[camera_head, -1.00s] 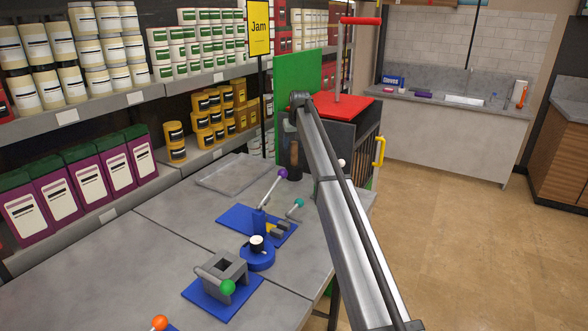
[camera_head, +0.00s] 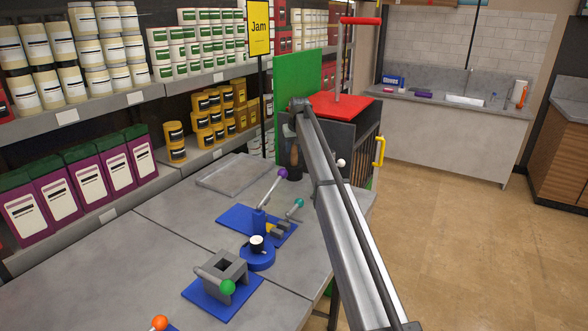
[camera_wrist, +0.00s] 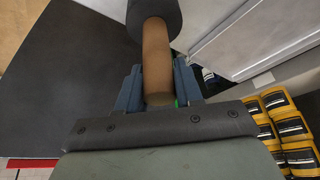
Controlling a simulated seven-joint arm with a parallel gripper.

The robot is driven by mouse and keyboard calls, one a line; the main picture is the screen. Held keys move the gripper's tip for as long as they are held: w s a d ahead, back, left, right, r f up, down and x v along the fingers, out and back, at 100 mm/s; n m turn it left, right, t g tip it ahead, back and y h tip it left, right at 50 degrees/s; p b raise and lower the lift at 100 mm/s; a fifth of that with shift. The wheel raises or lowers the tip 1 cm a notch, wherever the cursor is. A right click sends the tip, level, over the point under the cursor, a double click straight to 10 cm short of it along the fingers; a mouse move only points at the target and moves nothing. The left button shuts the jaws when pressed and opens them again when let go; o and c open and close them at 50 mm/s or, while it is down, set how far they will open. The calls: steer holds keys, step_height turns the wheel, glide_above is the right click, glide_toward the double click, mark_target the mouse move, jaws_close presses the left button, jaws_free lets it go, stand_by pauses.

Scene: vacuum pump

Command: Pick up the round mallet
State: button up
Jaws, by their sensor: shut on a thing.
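The round mallet (camera_wrist: 156,55) has a brown handle and a dark round head. In the wrist view its handle runs between my two blue fingers, with the head beyond them at the top edge. My gripper (camera_wrist: 159,84) is shut on the handle. In the head view the mallet (camera_head: 294,153) is upright with its head down, near the front of the dark cabinet. My arm hides part of that area. I cannot tell whether the head touches the table.
The dark cabinet with a red top (camera_head: 342,106) stands behind my gripper. A flat grey tray (camera_head: 234,173) lies to its left. Blue-based fixtures (camera_head: 257,253) with coloured knobs stand nearer on the table. Shelves of jars (camera_head: 203,115) line the left.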

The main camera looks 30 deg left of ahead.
jaws_close()
stand_by(0.8)
steer(key=shift+r, duration=0.15)
step_height(320, 180, up, 9)
steer(key=shift+w+f, duration=0.1)
steer(key=shift+f, duration=0.05)
steer(key=s+d+r+m, duration=0.1)
steer(key=s+d+r, duration=0.1)
steer(key=d+r, duration=1.45)
steer(key=shift+n, duration=0.5)
steer(key=s, duration=0.1)
steer(key=s+d+r, duration=0.1)
steer(key=s, duration=0.2)
steer(key=shift+s+d+r, duration=0.1)
steer(key=shift+d+r, duration=0.1)
steer(key=shift+d, duration=0.05)
steer(key=shift+f, duration=0.15)
